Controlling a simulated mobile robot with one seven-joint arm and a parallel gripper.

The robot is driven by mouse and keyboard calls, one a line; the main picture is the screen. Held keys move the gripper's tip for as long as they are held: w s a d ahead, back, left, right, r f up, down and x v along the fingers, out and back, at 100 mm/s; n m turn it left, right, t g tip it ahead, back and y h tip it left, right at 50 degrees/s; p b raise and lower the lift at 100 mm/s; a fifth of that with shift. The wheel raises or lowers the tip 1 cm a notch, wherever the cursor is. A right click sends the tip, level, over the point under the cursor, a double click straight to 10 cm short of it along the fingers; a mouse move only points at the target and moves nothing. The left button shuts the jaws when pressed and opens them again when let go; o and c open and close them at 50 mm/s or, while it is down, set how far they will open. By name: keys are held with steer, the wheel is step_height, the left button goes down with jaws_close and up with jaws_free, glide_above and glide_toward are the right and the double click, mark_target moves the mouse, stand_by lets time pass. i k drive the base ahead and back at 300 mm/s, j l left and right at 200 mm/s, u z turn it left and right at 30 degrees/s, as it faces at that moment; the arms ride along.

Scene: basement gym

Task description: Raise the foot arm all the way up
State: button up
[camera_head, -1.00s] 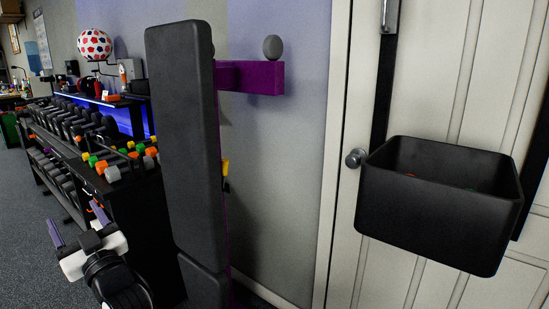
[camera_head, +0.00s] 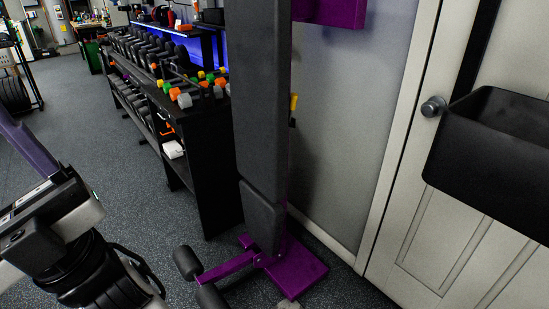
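The padded bench (camera_head: 262,110) stands upright on a purple base (camera_head: 298,268), its black pad facing left. The foot arm (camera_head: 228,266) is a purple bar low at the foot of the bench, sticking out to the left near the floor. It carries black foam rollers (camera_head: 187,263), one behind and one in front at the bottom edge. My gripper (camera_head: 30,146) is at the left edge, well left of and above the foot arm, touching nothing that I can see. Only one purple finger shows clearly; the other is hidden or out of frame.
A black dumbbell rack (camera_head: 200,150) stands behind and left of the bench. A white door (camera_head: 445,225) with a black bin (camera_head: 490,150) and a round knob (camera_head: 432,106) is at the right. Open grey floor (camera_head: 110,170) lies left of the bench.

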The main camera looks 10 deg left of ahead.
mark_target(208, 296)
steer(key=u, duration=0.95)
steer(key=z, duration=0.85)
steer(key=i+l+z, duration=0.15)
steer(key=z, duration=0.15)
steer(key=i+l+z, duration=0.1)
steer(key=i+z, duration=0.25)
steer(key=i+l, duration=0.1)
steer(key=i, duration=0.3)
steer(key=i+l, duration=0.15)
steer(key=i, duration=0.25)
steer(key=i+j, duration=0.1)
steer(key=j, duration=0.3)
steer(key=i+j, duration=0.1)
steer(key=j, duration=0.25)
steer(key=i+j, duration=0.1)
steer(key=j, duration=0.3)
